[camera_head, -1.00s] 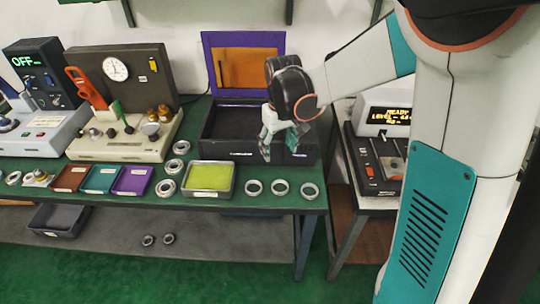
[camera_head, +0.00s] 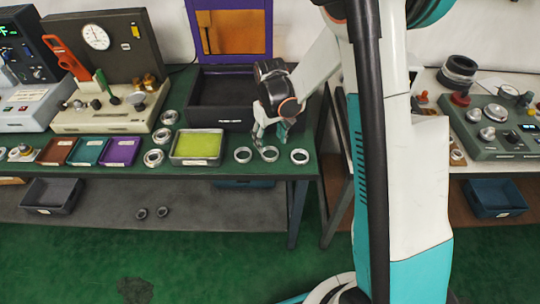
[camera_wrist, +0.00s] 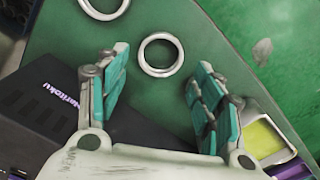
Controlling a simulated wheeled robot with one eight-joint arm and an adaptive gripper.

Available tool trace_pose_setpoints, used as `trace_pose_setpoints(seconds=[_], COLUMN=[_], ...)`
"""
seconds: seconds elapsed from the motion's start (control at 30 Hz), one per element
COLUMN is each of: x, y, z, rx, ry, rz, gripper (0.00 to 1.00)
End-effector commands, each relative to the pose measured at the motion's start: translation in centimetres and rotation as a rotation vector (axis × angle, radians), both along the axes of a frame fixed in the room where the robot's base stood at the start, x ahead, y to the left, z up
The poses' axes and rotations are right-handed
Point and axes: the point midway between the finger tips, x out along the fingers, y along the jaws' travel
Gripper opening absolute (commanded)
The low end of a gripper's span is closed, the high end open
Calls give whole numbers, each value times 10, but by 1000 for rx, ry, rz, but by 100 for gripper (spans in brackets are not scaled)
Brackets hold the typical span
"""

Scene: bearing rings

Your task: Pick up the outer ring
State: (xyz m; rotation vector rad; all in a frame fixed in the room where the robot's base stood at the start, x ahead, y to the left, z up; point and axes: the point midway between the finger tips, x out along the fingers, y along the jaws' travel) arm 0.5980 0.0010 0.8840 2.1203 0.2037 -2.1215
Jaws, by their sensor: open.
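Three metal rings lie in a row near the front edge of the green table: a left ring (camera_head: 243,155), a middle ring (camera_head: 269,154) and a right ring (camera_head: 299,157). I cannot tell which one the task calls the outer ring. My gripper (camera_head: 268,140) points down just behind the middle ring. In the wrist view my gripper (camera_wrist: 163,68) is open and empty. A ring (camera_wrist: 161,54) shows in the gap between its teal-padded fingers, lying flat on the table and touching neither. Another ring (camera_wrist: 104,4) is cut off at the top edge.
A yellow-green tray (camera_head: 198,161) stands left of the rings. A dark open box (camera_head: 222,118) is behind them. More rings (camera_head: 154,158) lie left of the tray, beside small coloured trays (camera_head: 120,151). A second table with a device (camera_head: 500,130) is at right.

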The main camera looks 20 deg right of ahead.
Motion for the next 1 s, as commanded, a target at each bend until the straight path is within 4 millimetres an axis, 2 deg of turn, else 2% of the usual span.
trace_pose_setpoints(seconds=[0.17, 0.4, 0.67, 0.73, 0.83, 1.0], x=[0, -1, -1, -1, -1, -1], y=[0, 1, 1, 1, 1, 1], z=[-15, -49, -51, -51, -51, -51], rx=[0, 0, 0, 0, 0, 0], ry=[0, 0, 0, 0, 0, 0], rz=[0, 0, 0, 0, 0, 0], gripper=[61, 61, 61, 50, 27, 25])
